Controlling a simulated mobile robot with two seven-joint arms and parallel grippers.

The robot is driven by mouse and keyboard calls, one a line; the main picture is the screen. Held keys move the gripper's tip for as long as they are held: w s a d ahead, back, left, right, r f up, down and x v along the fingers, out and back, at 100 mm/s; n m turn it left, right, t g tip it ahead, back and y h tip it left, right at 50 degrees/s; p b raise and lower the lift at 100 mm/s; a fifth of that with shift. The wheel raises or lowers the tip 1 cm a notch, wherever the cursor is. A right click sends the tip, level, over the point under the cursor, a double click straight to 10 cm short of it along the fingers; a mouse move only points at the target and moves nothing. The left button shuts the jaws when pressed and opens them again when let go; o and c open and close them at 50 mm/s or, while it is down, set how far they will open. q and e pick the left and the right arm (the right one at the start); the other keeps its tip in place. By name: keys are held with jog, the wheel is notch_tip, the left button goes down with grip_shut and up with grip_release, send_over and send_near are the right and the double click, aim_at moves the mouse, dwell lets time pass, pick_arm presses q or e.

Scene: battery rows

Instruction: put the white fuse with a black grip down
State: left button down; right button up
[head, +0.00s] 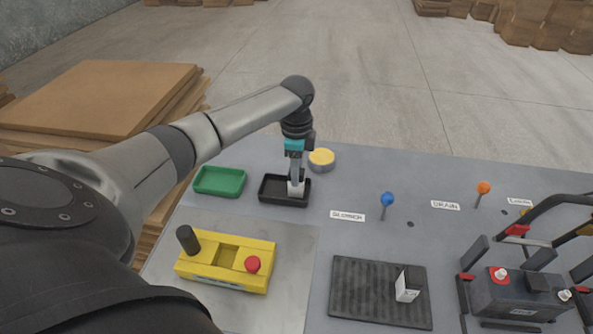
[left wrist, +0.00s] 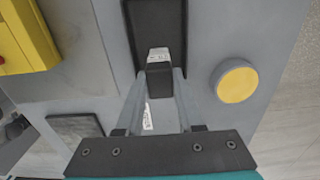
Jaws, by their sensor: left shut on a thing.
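The white fuse with a black grip (left wrist: 159,55) is between the fingers of my left gripper (head: 296,186). In the left wrist view the gripper (left wrist: 159,82) is shut on the black grip, and the white body points away from the wrist. The fuse is over or in the black tray (head: 270,199); I cannot tell whether it touches the tray floor. The tray (left wrist: 133,40) also shows in the left wrist view. In the head view the fingers hide most of the fuse. My right gripper is not in view.
A green tray (head: 219,193) stands left of the black tray, and a yellow-topped round tin (head: 321,160) stands behind it. A yellow box with a red button (head: 211,279) is in front. A black ribbed mat (head: 352,291) holds a white and black block (head: 408,286). A battery (head: 510,299) stands right.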

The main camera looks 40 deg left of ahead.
pick_arm(q)
jog(key=shift+f, duration=0.1)
jog(key=c, duration=0.5)
grip_release()
jog(key=shift+c, duration=0.2)
notch_tip(320, 180, up, 12)
jog(key=p, duration=0.2)
jog(key=shift+p, duration=0.3)
